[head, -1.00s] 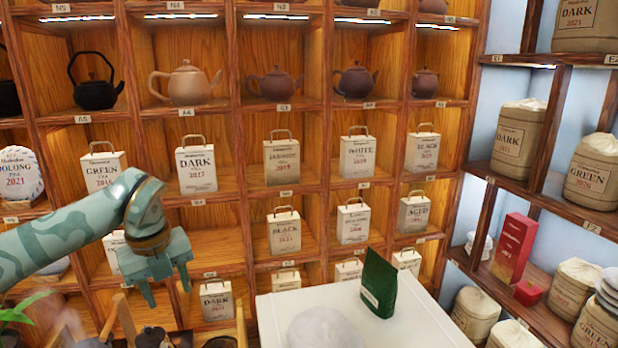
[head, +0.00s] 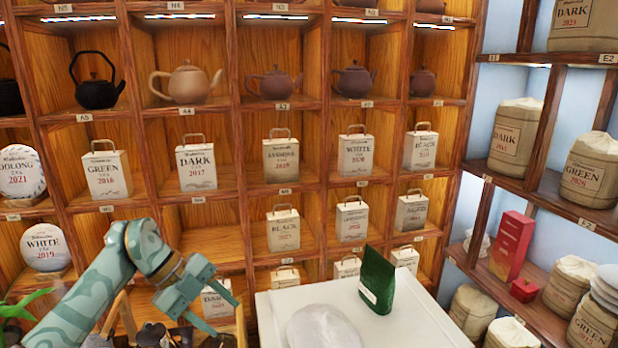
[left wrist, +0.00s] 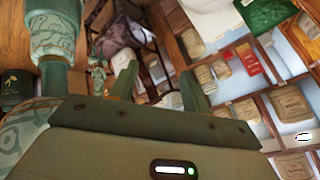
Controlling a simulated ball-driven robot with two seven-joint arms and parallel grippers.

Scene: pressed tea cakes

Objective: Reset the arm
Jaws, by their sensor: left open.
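My left gripper (head: 226,315) is open and empty at the lower left of the head view, in front of the lower shelf compartments. Its arm comes up from the bottom left and bends down at the wrist. It partly hides a white bag marked DARK (head: 217,299) behind it. In the left wrist view the two green fingers (left wrist: 160,85) stand apart with nothing between them. My right gripper does not show in the head view.
A white table (head: 275,312) stands at the bottom middle, with a green packet (head: 377,280) and a pale round wrapped cake (head: 322,328) on it. A wooden shelf wall behind holds teapots and bags. Right shelves hold sacks and a red box (head: 511,246).

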